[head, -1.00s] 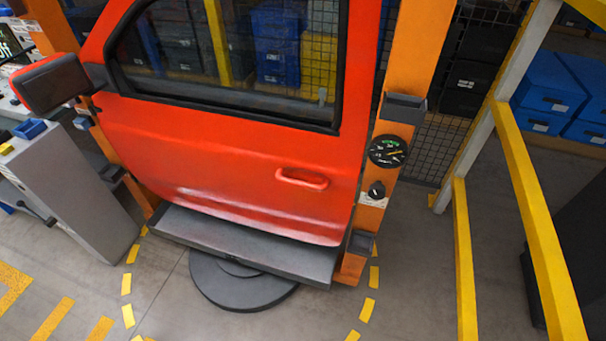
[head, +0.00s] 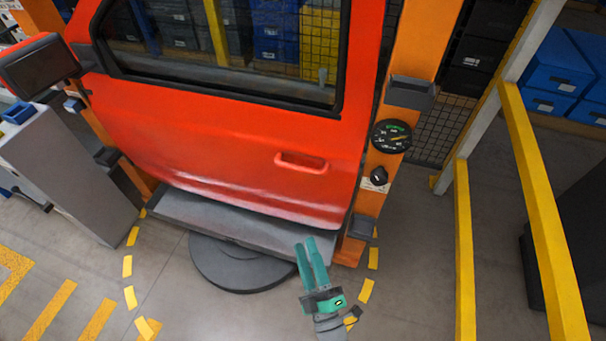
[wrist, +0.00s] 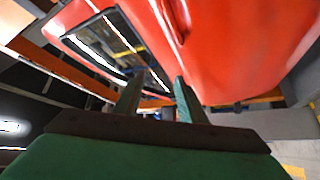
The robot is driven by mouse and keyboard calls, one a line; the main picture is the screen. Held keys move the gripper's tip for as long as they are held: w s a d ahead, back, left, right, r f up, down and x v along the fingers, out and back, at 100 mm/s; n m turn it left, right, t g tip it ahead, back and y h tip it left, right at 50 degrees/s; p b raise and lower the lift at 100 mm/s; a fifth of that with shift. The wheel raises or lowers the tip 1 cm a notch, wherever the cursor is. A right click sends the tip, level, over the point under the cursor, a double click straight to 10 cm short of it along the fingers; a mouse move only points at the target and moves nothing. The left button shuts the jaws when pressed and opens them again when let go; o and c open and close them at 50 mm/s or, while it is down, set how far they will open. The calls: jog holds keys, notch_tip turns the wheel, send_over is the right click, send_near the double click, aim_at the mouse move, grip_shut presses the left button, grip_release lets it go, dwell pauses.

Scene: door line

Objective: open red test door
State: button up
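The red test door (head: 215,145) stands upright between orange posts, its right edge close beside the right post; it looks shut. Its red pull handle (head: 301,161) is at the lower right of the panel. My gripper (head: 305,243) is below the handle, in front of the grey sill, with its green fingers pointing up toward the door. The fingers are apart with nothing between them. In the wrist view, the door (wrist: 245,45) fills the upper right and the handle (wrist: 178,18) shows at the top, beyond the fingertips (wrist: 157,90); they do not touch it.
The right orange post (head: 412,50) carries a dial gauge (head: 391,136) and a black knob (head: 379,176). A grey sill (head: 230,222) juts out under the door. Yellow rails (head: 464,255) stand at the right. A grey cabinet (head: 70,175) and the door mirror (head: 38,66) are at the left.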

jog(key=w+d+n+g+y, duration=0.35)
jog(key=w+n, duration=0.55)
jog(key=w, duration=0.7)
jog(key=f+x, duration=0.1)
jog(key=x, duration=0.8)
jog(key=shift+w+r+t, duration=0.25)
jog(key=shift+w+t, duration=0.1)
jog(key=shift+w, duration=0.3)
jog(key=shift+d+h, duration=0.15)
jog(key=shift+h, duration=0.1)
grip_shut()
